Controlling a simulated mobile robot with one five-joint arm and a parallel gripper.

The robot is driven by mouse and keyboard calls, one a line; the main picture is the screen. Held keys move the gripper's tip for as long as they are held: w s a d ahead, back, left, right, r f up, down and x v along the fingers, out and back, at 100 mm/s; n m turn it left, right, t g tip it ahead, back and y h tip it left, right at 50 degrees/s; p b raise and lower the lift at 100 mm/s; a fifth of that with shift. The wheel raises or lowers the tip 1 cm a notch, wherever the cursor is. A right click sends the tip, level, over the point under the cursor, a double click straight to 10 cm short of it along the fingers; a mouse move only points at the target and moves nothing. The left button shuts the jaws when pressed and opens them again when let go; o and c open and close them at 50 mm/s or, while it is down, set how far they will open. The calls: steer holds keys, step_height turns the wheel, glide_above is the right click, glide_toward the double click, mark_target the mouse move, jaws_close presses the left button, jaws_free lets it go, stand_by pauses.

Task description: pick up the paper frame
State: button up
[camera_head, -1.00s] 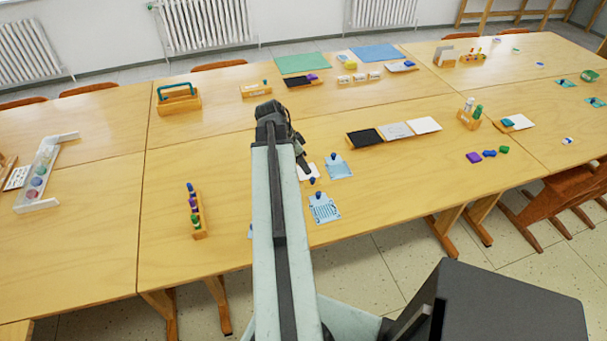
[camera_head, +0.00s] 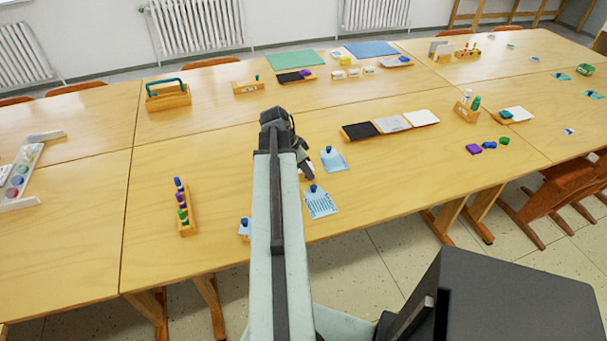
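No piece can be surely named as the paper frame. Candidates are the light blue flat pieces with dark blue knobs on the near table: one (camera_head: 333,160) just right of my gripper, one (camera_head: 321,204) nearer the front edge, and one (camera_head: 244,229) partly hidden by my arm. My gripper (camera_head: 306,168) points down over the table beside the upper blue piece, seen from behind. Its fingers are dark and small, so I cannot tell whether they are open or hold anything. My arm hides the table directly beneath it.
A wooden rack of coloured bottles (camera_head: 184,209) stands left of my arm. A tray with black, grey and white sheets (camera_head: 392,124) lies to the right. Purple (camera_head: 474,149), blue and green blocks lie further right. Bare table surrounds the rack.

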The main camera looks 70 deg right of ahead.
jaws_close()
step_height(320, 180, up, 10)
steer(key=p, duration=1)
